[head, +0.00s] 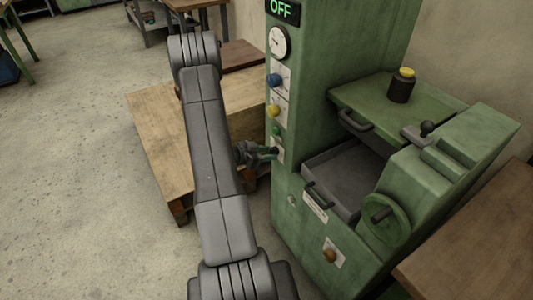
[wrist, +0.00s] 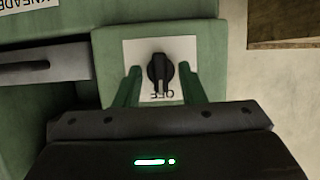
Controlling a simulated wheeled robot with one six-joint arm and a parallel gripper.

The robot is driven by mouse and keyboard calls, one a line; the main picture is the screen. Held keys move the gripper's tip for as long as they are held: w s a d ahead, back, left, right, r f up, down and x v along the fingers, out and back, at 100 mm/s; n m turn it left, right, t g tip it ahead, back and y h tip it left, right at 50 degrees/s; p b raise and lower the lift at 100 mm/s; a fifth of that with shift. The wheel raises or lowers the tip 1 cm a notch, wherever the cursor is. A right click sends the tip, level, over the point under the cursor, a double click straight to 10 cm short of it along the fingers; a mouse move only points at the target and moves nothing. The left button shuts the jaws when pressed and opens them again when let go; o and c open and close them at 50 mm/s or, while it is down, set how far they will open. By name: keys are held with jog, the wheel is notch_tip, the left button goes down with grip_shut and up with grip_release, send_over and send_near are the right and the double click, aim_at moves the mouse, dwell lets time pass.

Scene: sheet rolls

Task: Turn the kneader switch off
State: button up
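The kneader switch is a black rotary knob (wrist: 160,72) on a white plate in the wrist view. Its grip stands vertical in the picture, with an upside-down OFF label at its lower end. My gripper (wrist: 160,78) has its two green fingers apart, one on each side of the knob, with visible gaps. In the head view my gripper (head: 273,153) is at the front of the green machine (head: 310,130), in front of a white switch plate; the knob is hidden there. A display (head: 283,9) at the machine's top reads OFF in green.
Above the plate are a yellow knob (head: 273,110), a blue knob (head: 275,80) and a gauge (head: 279,42). An open drawer (head: 345,178) and a handwheel (head: 385,217) are to the right. A wooden platform (head: 150,130) stands left, behind my arm.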

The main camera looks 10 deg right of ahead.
jog(key=v, duration=1.3)
jog(key=shift+a, duration=0.4)
jog(key=x, duration=1.3)
jog(key=shift+d, duration=0.4)
